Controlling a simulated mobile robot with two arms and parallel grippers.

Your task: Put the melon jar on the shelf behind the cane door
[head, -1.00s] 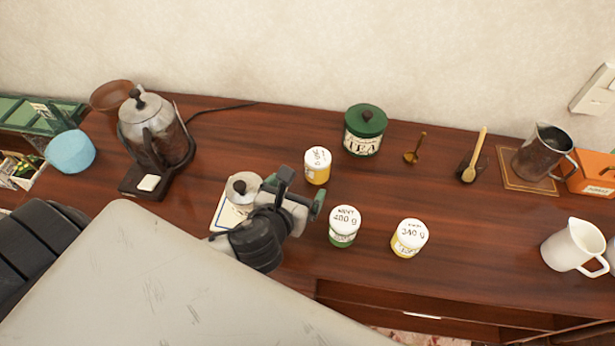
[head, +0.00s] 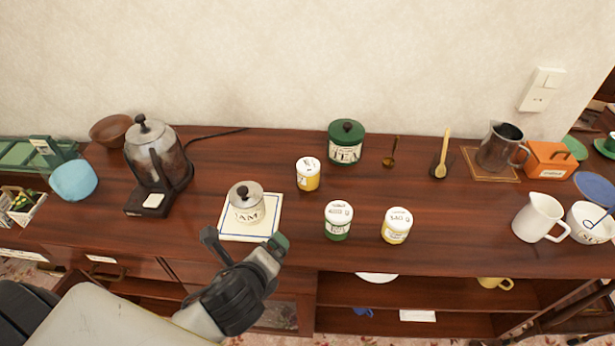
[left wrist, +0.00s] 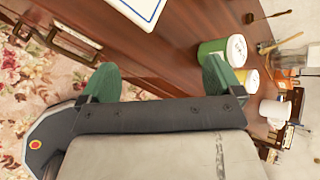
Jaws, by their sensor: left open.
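Three white-lidded jars stand upright on the wooden counter: a green-labelled jar (head: 338,221), a yellow-labelled jar (head: 397,226) to its right, and another yellow-labelled jar (head: 308,174) further back. Their fruit names are too small to read, so I cannot tell which is melon. The green-labelled jar (left wrist: 222,50) and a yellow-labelled jar (left wrist: 246,80) also show in the left wrist view. My left gripper (head: 244,240) is open and empty at the counter's front edge, left of the jars. An open shelf (head: 440,293) shows below the counter. I cannot make out the cane door clearly. My right gripper is not in view.
A lidded pot (head: 247,205) stands on a blue-edged tile (head: 232,234) just beyond my left gripper. A kettle (head: 157,160) is left, a green tea tin (head: 346,143) behind the jars, a white jug (head: 538,218) right. The counter front between jars and jug is clear.

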